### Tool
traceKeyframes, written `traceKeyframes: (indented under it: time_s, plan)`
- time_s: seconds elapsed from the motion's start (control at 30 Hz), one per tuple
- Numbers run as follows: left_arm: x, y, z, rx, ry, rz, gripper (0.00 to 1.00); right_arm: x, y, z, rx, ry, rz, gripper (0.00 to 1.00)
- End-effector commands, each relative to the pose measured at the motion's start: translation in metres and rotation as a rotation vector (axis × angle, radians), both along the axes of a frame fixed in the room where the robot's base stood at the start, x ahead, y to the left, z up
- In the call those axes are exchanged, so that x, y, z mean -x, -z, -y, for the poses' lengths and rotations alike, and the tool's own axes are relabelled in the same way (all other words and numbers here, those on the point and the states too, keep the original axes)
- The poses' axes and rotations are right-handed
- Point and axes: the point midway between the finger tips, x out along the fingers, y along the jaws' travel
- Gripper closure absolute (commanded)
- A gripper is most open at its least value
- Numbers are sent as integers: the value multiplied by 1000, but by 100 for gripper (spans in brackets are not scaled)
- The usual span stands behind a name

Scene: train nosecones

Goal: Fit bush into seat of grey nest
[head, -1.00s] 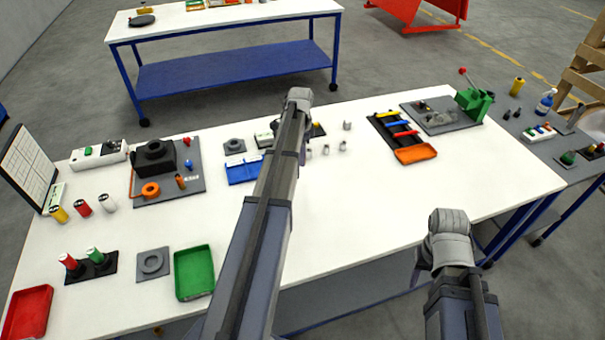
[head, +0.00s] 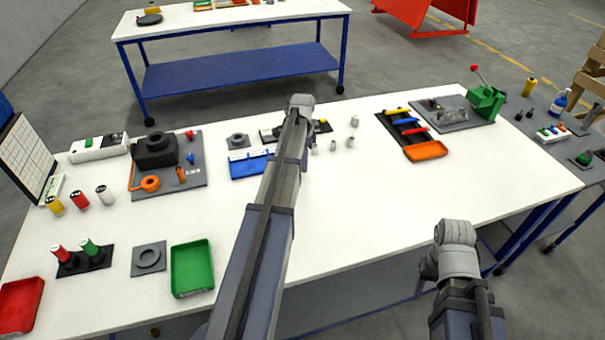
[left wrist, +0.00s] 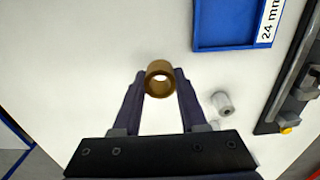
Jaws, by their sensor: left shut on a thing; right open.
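The bush is a short brown ring (left wrist: 160,80) with a hole through it. My left gripper (left wrist: 160,88) is shut on it, one dark finger on each side, above the white tabletop. In the head view my left forearm hides the gripper and bush. Two grey square plates with a round ring seat show in the head view: one (head: 149,258) at the front left beside the green tray, a smaller one (head: 237,140) behind the blue tray. I cannot tell which is the grey nest. My right arm is at the front right; its gripper does not show.
The blue tray (head: 250,163) is near my left forearm and also shows in the left wrist view (left wrist: 228,44). Small grey cylinders (left wrist: 222,103) stand nearby. A black block (head: 155,151) sits on a grey board at left. The table's front right is clear.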

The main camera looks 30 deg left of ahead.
Motion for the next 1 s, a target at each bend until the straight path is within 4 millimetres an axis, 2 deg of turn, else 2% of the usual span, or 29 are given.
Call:
traceKeyframes:
  time_s: [0.13,0.4,0.67,0.83,0.87,1.0]
  plan:
    - [0,8,0,0,0,0,100,0,9,0,0,0,0,50]
    - [0,38,0,0,0,0,100,0,38,0,0,0,0,50]
    - [0,36,0,0,0,0,100,0,36,0,0,0,0,50]
    - [0,41,0,0,0,0,100,0,41,0,0,0,0,50]
    - [0,39,0,0,0,0,55,0,39,0,0,0,0,50]
    - [0,39,0,0,0,0,39,0,39,0,0,0,0,50]
